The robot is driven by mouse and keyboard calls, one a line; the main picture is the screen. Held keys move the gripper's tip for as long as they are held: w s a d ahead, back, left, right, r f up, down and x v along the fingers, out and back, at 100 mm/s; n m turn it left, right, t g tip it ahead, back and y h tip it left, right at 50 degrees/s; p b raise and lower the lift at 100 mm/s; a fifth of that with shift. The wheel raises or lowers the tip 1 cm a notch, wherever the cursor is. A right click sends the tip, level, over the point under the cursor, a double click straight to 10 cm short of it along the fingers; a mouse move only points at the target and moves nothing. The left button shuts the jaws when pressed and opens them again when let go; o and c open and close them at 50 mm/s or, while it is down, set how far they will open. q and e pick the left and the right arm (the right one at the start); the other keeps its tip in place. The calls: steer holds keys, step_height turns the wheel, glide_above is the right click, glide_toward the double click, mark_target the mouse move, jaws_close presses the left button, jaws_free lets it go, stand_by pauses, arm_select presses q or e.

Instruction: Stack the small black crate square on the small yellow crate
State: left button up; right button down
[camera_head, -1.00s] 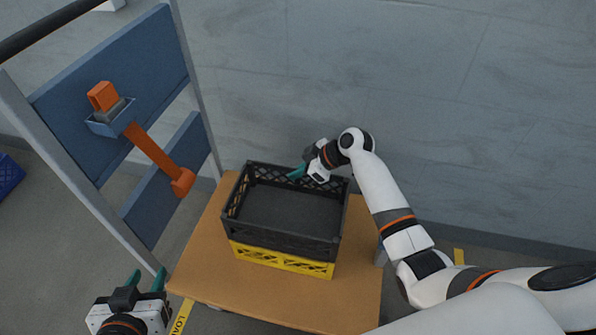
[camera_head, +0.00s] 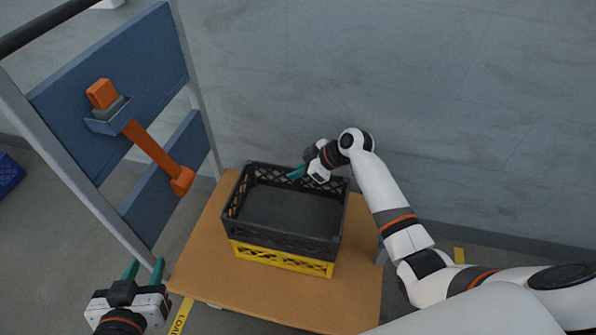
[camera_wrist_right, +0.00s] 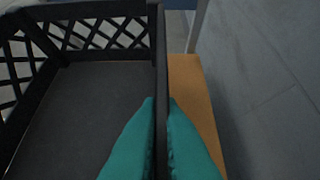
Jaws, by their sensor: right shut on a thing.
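The black crate (camera_head: 280,235) sits on top of the yellow crate (camera_head: 282,261) on the brown table. It looks roughly lined up with the yellow crate; only the yellow crate's lower front and part of its side show below it. My right gripper (camera_head: 297,174) is shut on the black crate's far wall, near the back right. In the right wrist view the teal fingers (camera_wrist_right: 162,140) straddle that wall, and the black crate's floor (camera_wrist_right: 85,110) is empty. My left gripper (camera_head: 144,270) is open and empty, off the table's near left corner.
The brown table (camera_head: 350,290) has free room in front and to the right of the crates. A blue panel rack with an orange hammer (camera_head: 150,145) stands at the left. A grey wall (camera_head: 450,110) rises behind. A blue crate (camera_head: 8,175) lies at the far left.

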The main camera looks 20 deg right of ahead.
arm_select(q)
steer(key=shift+w+r, duration=0.2)
steer(key=shift+r, duration=0.1)
arm_select(e)
steer(key=c, duration=1.5)
jaws_free()
arm_select(q)
steer(key=shift+f, duration=0.1)
arm_select(e)
steer(key=shift+f, duration=0.15)
